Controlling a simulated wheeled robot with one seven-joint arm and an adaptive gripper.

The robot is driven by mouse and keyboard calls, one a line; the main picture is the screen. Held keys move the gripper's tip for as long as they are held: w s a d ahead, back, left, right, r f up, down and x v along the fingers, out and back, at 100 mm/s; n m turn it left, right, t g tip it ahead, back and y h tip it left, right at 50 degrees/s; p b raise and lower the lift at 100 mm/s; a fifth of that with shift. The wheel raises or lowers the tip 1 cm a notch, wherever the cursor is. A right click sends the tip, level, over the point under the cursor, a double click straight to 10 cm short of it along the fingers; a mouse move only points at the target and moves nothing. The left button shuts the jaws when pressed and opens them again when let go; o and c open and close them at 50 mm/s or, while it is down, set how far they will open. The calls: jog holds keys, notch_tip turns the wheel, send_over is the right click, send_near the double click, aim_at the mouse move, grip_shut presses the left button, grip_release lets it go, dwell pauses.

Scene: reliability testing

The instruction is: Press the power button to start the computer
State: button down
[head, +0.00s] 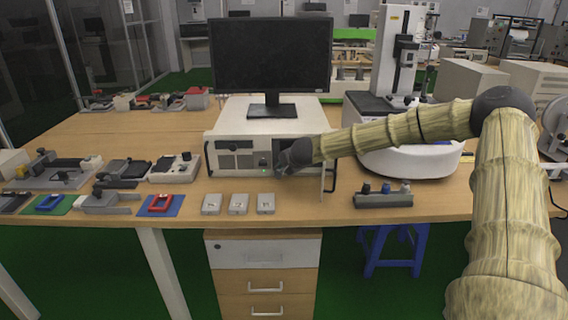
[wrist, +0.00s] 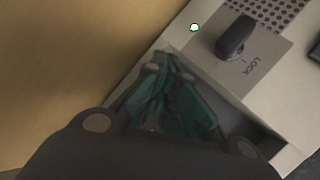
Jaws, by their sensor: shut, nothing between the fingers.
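The computer (head: 222,163) is a white case on the wooden table, with a dark monitor (head: 270,55) on top. A small green light (head: 262,163) glows on its front panel; it also shows in the wrist view (wrist: 194,27). A black knob (wrist: 235,38) marked "LOCK" sits beside the light. My gripper (head: 282,171) is at the right part of the case's front. In the wrist view its teal fingers (wrist: 167,65) are shut and empty, over the panel's edge below the light. I cannot tell whether they touch the panel. No separate power button can be made out; my gripper covers part of the panel.
Several small white boxes (head: 238,204) lie in front of the computer. A grey holder with bottles (head: 383,198) stands to the right, with a white round-based machine (head: 408,160) behind it. Fixtures (head: 120,172) fill the table's left side.

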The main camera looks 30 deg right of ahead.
jog(key=shift+s+a, duration=0.55)
jog(key=shift+s, duration=0.3)
jog(key=shift+s+a, duration=0.5)
jog(key=shift+s, duration=0.35)
jog(key=shift+s+a, duration=0.55)
jog(key=shift+s, duration=0.3)
